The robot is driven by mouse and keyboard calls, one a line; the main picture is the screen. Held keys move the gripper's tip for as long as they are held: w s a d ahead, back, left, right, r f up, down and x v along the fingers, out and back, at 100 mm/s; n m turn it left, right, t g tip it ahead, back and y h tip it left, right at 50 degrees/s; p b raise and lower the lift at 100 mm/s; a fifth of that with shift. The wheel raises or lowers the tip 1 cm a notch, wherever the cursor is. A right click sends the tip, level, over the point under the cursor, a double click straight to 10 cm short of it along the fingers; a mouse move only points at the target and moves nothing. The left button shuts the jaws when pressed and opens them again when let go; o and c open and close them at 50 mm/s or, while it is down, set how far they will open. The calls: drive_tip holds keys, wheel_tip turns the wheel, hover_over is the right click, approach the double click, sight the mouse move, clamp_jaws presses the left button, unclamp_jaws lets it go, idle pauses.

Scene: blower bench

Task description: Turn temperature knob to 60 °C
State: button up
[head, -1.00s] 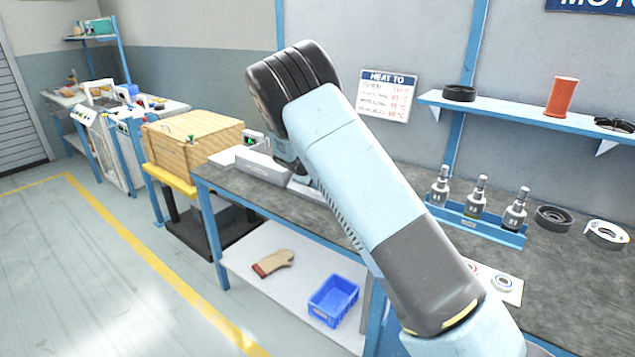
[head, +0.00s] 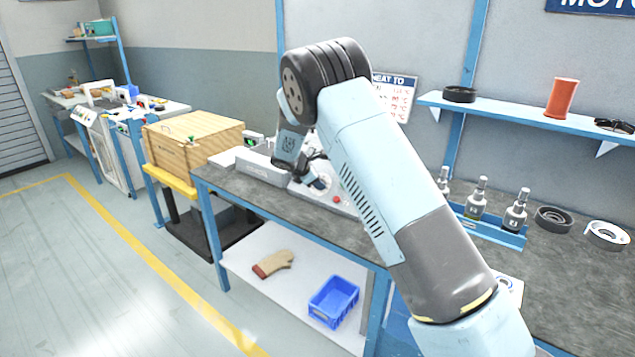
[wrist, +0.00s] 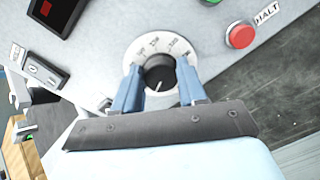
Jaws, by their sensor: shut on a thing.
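The temperature knob (wrist: 159,79) is black with a white pointer line and sits in a white numbered dial (wrist: 138,50) on a light grey panel, in the wrist view. My gripper (wrist: 158,86) is around the knob, one blue finger on each side, shut on it. The pointer line points toward the lower left in that view. Some dial numbers show along the top of the ring, too small to read surely; its lower part is hidden by my gripper. In the head view my gripper (head: 318,182) is at the machine panel (head: 345,203) on the bench.
A red button (wrist: 240,36) marked HALT is at the right of the dial. A dark display (wrist: 52,10) and a switch (wrist: 42,70) are at its left. A HEAT TO sign (head: 402,95) is partly behind my arm. A rack (head: 490,232) holds several tools.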

drive_tip(key=shift+a+f+n, duration=0.1)
drive_tip(key=shift+a+n, duration=0.1)
drive_tip(key=shift+n, duration=0.8)
drive_tip(key=shift+a+n, duration=0.15)
drive_tip(key=shift+n, duration=0.85)
drive_tip(key=o, duration=1.1)
drive_tip(key=shift+d, duration=0.15)
drive_tip(key=shift+c, duration=0.2)
drive_tip(key=v, duration=1.3)
drive_tip(key=shift+s+a, duration=0.2)
drive_tip(key=shift+a, duration=0.1)
